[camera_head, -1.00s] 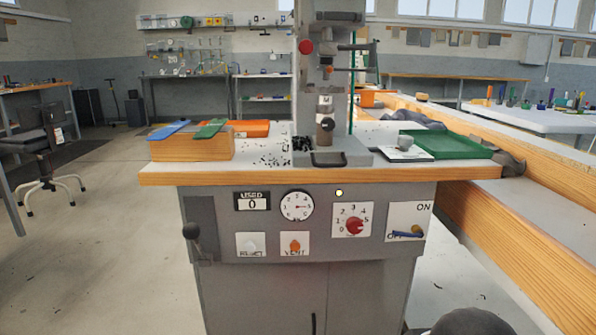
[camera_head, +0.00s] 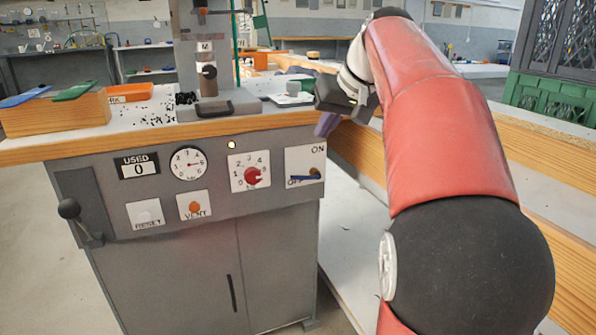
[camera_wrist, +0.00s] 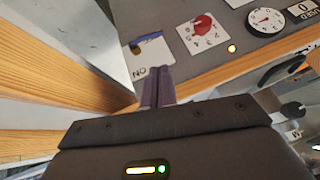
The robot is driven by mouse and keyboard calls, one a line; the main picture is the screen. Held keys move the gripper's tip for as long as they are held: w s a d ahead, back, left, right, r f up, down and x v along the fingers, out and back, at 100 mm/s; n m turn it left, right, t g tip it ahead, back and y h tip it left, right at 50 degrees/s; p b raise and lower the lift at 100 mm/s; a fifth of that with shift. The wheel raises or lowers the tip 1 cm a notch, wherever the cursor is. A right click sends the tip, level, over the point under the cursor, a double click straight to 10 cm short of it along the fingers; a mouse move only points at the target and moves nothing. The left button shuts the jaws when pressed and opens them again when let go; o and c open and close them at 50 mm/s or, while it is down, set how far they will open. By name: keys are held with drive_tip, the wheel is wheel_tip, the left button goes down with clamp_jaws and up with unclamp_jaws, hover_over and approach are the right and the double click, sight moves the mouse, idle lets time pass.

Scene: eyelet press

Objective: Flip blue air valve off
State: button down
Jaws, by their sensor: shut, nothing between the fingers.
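The blue air valve lever (camera_head: 304,178) is on a white ON/OFF plate (camera_head: 306,157) at the right end of the press's front panel. It lies about level and partly covers the OFF lettering at the lower left, with ON at the upper right. A brass-coloured pivot shows at the lever. In the wrist view the lever (camera_wrist: 151,37) is at the top, beyond my fingertips. My gripper (camera_head: 325,124) is shut and empty, with purple fingers near the table's right front corner, above and right of the plate. In the wrist view my gripper (camera_wrist: 158,72) is apart from the lever.
On the panel are a red knob (camera_head: 252,176), a gauge (camera_head: 188,163), an orange VENT button (camera_head: 194,207) and a RESET button (camera_head: 145,216). A black-balled lever (camera_head: 69,209) is at far left. The wooden table edge (camera_head: 150,139) overhangs the panel. A wooden beam (camera_head: 355,152) runs along the right.

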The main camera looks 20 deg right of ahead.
drive_tip(key=w+d, duration=0.1)
drive_tip(key=w, duration=0.1)
drive_tip(key=b, duration=0.3)
hover_over(307, 178)
wheel_tip(307, 178, down, 7)
drive_tip(key=f, duration=0.1)
drive_tip(key=f+b, duration=0.1)
drive_tip(key=f, duration=0.1)
drive_tip(key=shift+s+a+f, duration=0.15)
drive_tip(key=shift+s+a, duration=0.05)
drive_tip(key=shift+a, duration=0.2)
drive_tip(key=shift+s+a+f, duration=0.1)
drive_tip(key=shift+f, duration=0.25)
